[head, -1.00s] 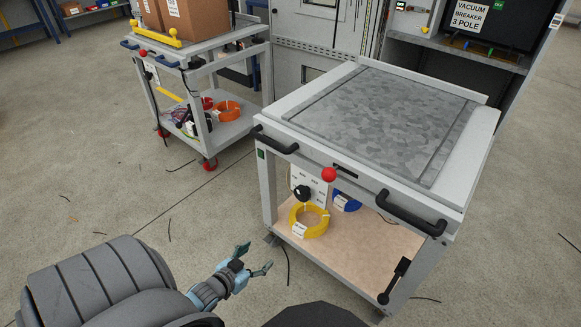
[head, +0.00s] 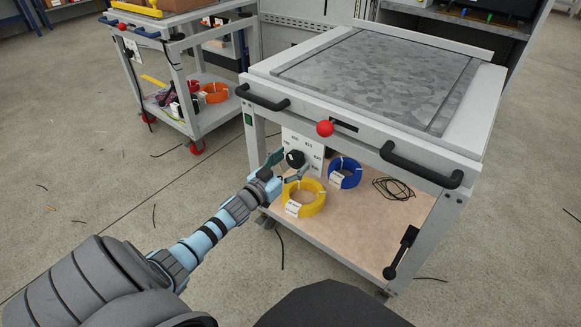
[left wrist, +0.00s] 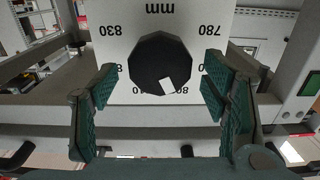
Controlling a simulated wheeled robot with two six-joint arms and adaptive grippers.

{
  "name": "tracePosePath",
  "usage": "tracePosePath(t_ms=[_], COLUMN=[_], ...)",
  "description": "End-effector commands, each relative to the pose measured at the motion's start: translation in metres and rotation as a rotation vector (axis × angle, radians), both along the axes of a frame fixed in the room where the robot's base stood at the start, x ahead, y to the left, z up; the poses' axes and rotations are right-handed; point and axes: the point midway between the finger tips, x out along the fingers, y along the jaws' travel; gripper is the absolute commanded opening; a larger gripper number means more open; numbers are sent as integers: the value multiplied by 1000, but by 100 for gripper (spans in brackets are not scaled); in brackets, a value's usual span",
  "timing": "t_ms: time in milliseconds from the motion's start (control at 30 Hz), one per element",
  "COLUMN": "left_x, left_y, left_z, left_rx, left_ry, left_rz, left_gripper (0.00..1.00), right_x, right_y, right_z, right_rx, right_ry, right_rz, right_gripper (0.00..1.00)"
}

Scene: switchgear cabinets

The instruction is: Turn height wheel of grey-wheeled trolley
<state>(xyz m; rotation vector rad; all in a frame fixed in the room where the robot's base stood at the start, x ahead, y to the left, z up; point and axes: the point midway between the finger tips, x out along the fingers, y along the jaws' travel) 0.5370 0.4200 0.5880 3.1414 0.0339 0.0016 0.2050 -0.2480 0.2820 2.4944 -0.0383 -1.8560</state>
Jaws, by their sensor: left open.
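The near trolley (head: 360,85) has a grey metal top, black handles and a red knob. Its black height wheel (head: 295,159) sits on a white scale plate (head: 312,145) under the top. In the left wrist view the wheel (left wrist: 166,64) is a dark faceted knob with a white mark, in front of a dial plate marked in mm. My left gripper (head: 285,167) is open just in front of the wheel. In the left wrist view its teal fingers (left wrist: 160,95) stand on either side of the wheel, with gaps showing. My right gripper is not in view.
A yellow coil (head: 303,200), a blue coil (head: 345,175) and a black cable lie on the trolley's lower shelf. A black lever (head: 402,252) is on the right front leg. A second trolley with red wheels (head: 197,147) stands behind left. Floor between is mostly clear.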

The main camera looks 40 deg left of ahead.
Motion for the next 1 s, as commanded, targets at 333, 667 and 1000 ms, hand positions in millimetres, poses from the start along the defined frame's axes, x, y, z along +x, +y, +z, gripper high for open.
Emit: tracePosePath(t_ms=[333, 667, 1000], left_x=[2, 1, 1], left_y=[0, 0, -1], left_z=[0, 0, 0], left_rx=[0, 2, 96], left_ry=[1, 1, 4], left_rz=[0, 0, 0], left_gripper=[55, 21, 21], right_x=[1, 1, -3], right_y=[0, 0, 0], right_z=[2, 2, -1], right_rx=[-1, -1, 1], right_ry=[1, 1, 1], right_rz=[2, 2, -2], right_gripper=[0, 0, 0])
